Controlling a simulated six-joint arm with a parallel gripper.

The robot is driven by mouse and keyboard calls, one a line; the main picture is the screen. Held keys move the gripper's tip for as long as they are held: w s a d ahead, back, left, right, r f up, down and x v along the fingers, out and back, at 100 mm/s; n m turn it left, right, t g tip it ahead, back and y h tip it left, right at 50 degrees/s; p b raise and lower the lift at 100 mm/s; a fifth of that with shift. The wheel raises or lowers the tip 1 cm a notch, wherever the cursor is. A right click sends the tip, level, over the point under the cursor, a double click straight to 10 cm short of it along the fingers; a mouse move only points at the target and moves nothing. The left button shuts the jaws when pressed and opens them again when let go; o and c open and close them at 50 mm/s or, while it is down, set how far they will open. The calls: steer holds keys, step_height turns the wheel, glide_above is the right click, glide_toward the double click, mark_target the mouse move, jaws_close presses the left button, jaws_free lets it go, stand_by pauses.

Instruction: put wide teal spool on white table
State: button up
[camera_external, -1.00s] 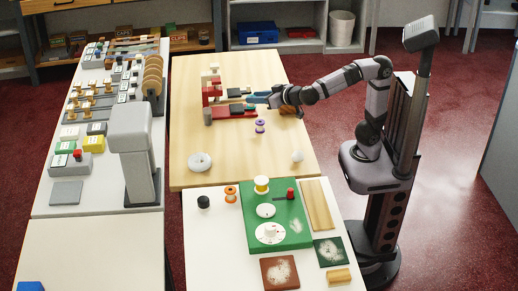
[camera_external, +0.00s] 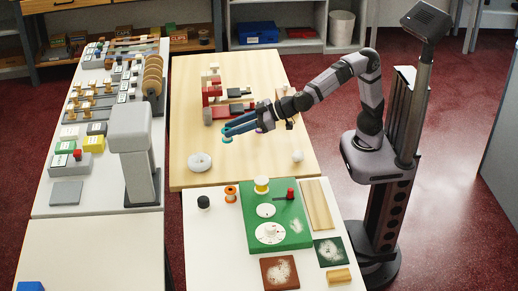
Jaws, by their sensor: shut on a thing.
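My gripper (camera_external: 231,130) is over the middle of the wooden table, its blue fingers pointing left. It is shut on a small teal thing at the fingertips, which looks like the teal spool (camera_external: 227,139); the fingers partly hide it. The white table (camera_external: 205,240) stands in front of the wooden table. On it are an orange spool (camera_external: 231,194), a black round piece (camera_external: 203,202), and a green board (camera_external: 290,236) bearing a white-and-yellow spool (camera_external: 261,185), dials and a red-knobbed lever.
A white ring (camera_external: 200,162) and a small white piece (camera_external: 297,156) lie on the wooden table (camera_external: 190,100). A red device (camera_external: 215,95) stands behind the gripper. The white table's front left is bare; brown and dark green patches lie at its front right.

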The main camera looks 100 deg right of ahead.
steer(key=s+a+r+n+g+y+p, duration=0.1)
steer(key=s+a+n+g+y+p, duration=0.2)
steer(key=a, duration=0.9)
steer(key=s+a+r+n+y+p, duration=0.15)
steer(key=a+n+y, duration=0.3)
steer(key=a, duration=0.75)
steer(key=s+a+n+g+y+p, duration=0.2)
steer(key=s+a+n+y+p, duration=0.15)
steer(key=a, duration=0.85)
steer(key=s+a+n+g+y+p, duration=0.2)
steer(key=s+a+n+g+y, duration=0.15)
steer(key=s+a, duration=0.55)
steer(key=shift+h, duration=0.35)
steer(key=f+b, duration=0.2)
steer(key=w+f+b, duration=0.1)
steer(key=f+b, duration=0.3)
steer(key=shift+w+a+f, duration=0.2)
steer(key=shift+a+f, duration=0.05)
steer(key=shift+a, duration=0.1)
steer(key=shift+f+b, duration=1.5)
steer(key=shift+f, duration=0.35)
steer(key=shift+f, duration=0.1)
steer(key=o, duration=1.1)
steer(key=shift+o, duration=0.2)
